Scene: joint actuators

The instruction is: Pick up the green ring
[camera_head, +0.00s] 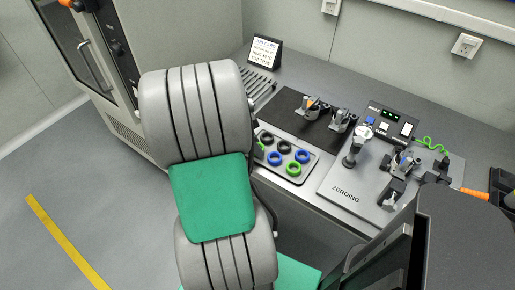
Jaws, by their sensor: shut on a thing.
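A green ring (293,169) lies at the front edge of a light grey tray (313,168) on the bench, just right of my arm. A small bit of green (261,148) shows at the tray's left end, partly hidden by my arm; I cannot tell whether it is a second ring. My grey and green arm fills the middle of the view and covers the tray's left side. My gripper is hidden, and so is anything it holds.
Black rings (284,147) and blue rings (275,158) share the tray. A black mat with metal parts (308,107) lies behind it. A "ZEROING" plate (351,193) with fixtures is to the right. A sign (264,52) stands at the back. A machine (165,30) is at left.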

